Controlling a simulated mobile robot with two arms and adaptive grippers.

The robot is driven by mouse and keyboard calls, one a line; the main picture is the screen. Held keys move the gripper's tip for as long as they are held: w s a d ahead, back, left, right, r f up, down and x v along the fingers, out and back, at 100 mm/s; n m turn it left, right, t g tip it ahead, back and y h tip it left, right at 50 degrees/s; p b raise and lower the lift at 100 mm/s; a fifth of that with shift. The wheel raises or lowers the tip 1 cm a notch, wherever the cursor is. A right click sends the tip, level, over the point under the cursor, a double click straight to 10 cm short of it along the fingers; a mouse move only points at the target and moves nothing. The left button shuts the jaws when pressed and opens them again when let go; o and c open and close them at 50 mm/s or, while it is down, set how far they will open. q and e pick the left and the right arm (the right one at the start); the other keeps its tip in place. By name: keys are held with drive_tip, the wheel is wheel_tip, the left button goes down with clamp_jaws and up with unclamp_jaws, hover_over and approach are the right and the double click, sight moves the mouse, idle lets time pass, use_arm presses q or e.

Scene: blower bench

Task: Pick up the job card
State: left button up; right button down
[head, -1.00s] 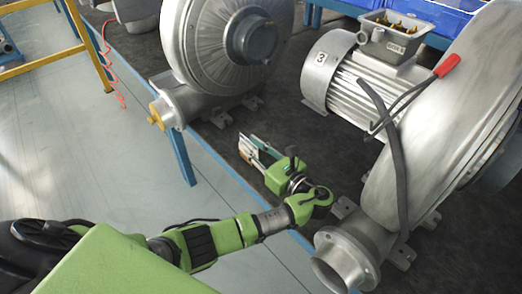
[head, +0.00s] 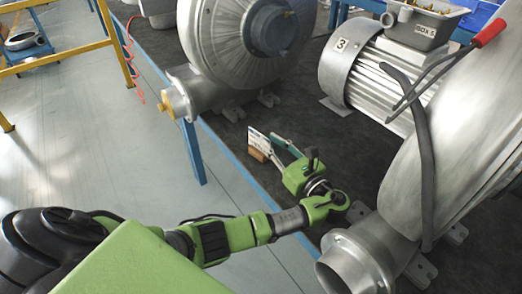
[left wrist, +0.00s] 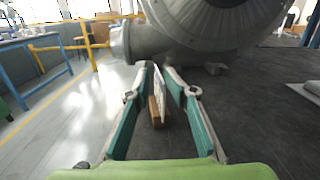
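The job card (left wrist: 158,92) is a thin white card standing upright in a small wooden block (left wrist: 156,116) on the dark bench mat. In the head view the card (head: 258,141) is small and partly hidden by my gripper, with its wooden block (head: 257,155) below. My left gripper (left wrist: 158,72) has its two teal fingers apart, one on each side of the card. Whether a finger touches the card I cannot tell. The left gripper (head: 273,144) also shows in the head view, low over the bench. My right gripper is not in view.
A large grey blower (head: 245,45) stands just beyond the card. Another blower with a motor (head: 370,70) and red-handled tool (head: 488,33) stands at right. The blue bench edge (head: 235,175) runs beside my arm. The mat (head: 330,140) between the blowers is clear.

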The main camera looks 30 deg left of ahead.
sight(257, 138)
use_arm(q)
drive_tip(key=shift+g+h, duration=0.4)
drive_tip(key=a+f, duration=0.1)
drive_tip(key=a, duration=0.1)
drive_tip(key=w+a+f, duration=0.1)
drive_tip(key=a+f, duration=0.1)
drive_tip(key=w+a+f, duration=0.1)
drive_tip(key=a, duration=0.1)
drive_tip(key=shift+w+a+f, duration=0.1)
drive_tip(key=shift+f, duration=0.05)
drive_tip(key=shift+w+a, duration=0.1)
drive_tip(key=shift+a, duration=0.15)
drive_tip(key=shift+r, duration=0.3)
drive_tip(key=shift+a+r, duration=0.1)
drive_tip(key=shift+r, duration=0.15)
drive_tip(key=x, duration=0.4)
drive_tip(key=shift+w+a+f+p, duration=0.15)
drive_tip(key=shift+w+f+p, duration=0.1)
drive_tip(key=shift+p, duration=0.05)
drive_tip(key=shift+r, duration=0.1)
clamp_jaws()
